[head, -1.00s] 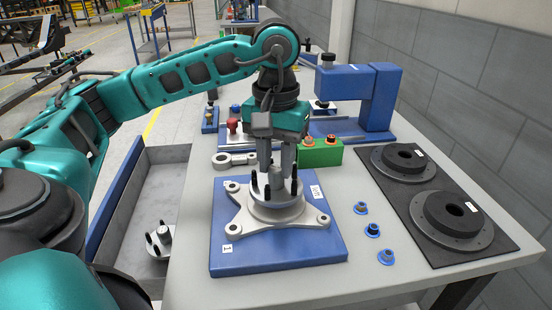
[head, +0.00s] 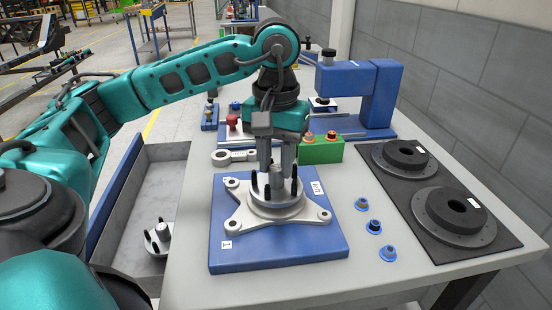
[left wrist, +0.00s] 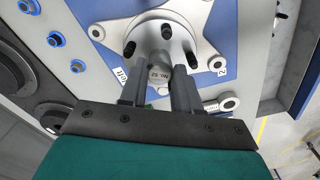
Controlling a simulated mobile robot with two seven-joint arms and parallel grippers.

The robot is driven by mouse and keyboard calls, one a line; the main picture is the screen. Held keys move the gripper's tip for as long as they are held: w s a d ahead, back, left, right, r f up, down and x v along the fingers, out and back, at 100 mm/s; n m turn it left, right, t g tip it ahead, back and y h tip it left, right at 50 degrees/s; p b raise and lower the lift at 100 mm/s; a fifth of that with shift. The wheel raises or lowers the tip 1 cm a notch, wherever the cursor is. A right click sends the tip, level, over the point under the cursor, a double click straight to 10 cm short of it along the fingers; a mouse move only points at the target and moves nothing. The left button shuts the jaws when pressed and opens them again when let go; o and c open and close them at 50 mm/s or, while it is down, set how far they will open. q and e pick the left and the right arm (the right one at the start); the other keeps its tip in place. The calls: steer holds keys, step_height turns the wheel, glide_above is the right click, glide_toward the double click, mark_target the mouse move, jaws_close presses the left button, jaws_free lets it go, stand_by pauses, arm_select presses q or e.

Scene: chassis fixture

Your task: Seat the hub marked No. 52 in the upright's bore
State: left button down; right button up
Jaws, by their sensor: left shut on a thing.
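The hub marked No. 52 (left wrist: 160,74) is a silver flanged part with black studs standing on it; it also shows in the head view (head: 277,200). My left gripper (head: 276,167) is above it, pointing down, its fingers shut on the hub's central boss. The left wrist view shows one finger on each side of the boss (left wrist: 160,88). The hub is over the middle of the silver four-armed upright (head: 250,222), looking about level. The bore is hidden beneath the flange, so its depth there cannot be told. My right gripper is not in view.
The upright lies on a blue plate (head: 280,258). A second studded hub (head: 158,238) is in the grey tray (head: 135,258) at left. Blue bushings (head: 374,227) and dark discs on a black mat (head: 400,188) lie at right. A green block (head: 322,152) and blue press (head: 375,95) stand behind.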

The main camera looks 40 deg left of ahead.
arm_select(q)
steer(key=c, duration=1.1)
jaws_free()
steer(key=shift+c, duration=0.2)
steer(key=shift+r, duration=0.15)
steer(key=shift+r+p, duration=1.05)
steer(key=shift+r, duration=0.35)
steer(key=o, duration=0.6)
steer(key=shift+c, duration=0.2)
